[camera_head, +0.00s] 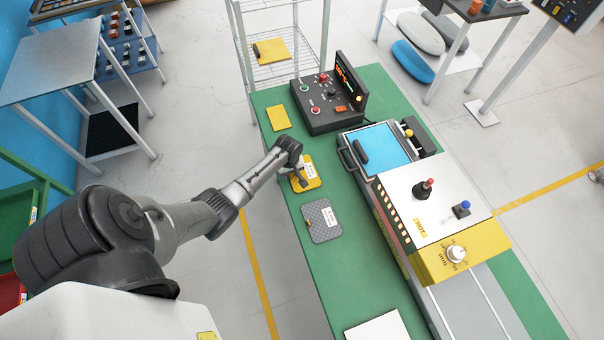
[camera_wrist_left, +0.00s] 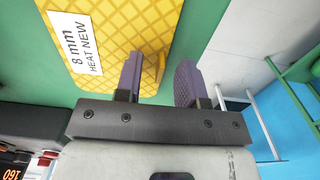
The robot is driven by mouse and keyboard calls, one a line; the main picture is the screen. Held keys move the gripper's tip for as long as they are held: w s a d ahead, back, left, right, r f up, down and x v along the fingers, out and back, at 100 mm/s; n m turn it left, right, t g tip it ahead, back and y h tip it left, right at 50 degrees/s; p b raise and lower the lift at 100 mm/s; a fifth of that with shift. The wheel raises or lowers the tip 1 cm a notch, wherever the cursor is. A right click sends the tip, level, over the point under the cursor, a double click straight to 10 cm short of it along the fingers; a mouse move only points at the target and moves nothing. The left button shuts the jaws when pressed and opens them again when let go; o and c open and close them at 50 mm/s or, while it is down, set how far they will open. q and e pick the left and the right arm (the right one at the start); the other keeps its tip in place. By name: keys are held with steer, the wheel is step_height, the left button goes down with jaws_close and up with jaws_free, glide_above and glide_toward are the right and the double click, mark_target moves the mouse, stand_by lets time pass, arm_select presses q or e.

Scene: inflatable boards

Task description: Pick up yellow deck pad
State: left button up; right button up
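The yellow deck pad (camera_head: 311,168) lies on the green bench top, with a white label on it. In the left wrist view the pad (camera_wrist_left: 127,32) shows a diamond pattern and a label reading "8 mm HEAT NEW". A small yellow raised tab (camera_wrist_left: 159,68) stands at its edge. My left gripper (camera_head: 301,183) is down over this pad. In the wrist view the left gripper (camera_wrist_left: 160,80) is open, with one finger close beside the tab and a gap to the other finger. Whether a finger touches the tab, I cannot tell. My right gripper is not in view.
A grey pad (camera_head: 320,221) with a label lies nearer on the bench (camera_head: 341,260). A plain yellow sheet (camera_head: 278,118) lies farther back. A black control box (camera_head: 327,112) and a machine with a blue plate (camera_head: 380,148) stand to the right. A wire rack (camera_head: 275,72) stands behind.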

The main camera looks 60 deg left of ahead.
arm_select(q)
steer(key=shift+f, duration=0.2)
steer(key=shift+c, duration=0.2)
jaws_close()
steer(key=shift+r, duration=0.1)
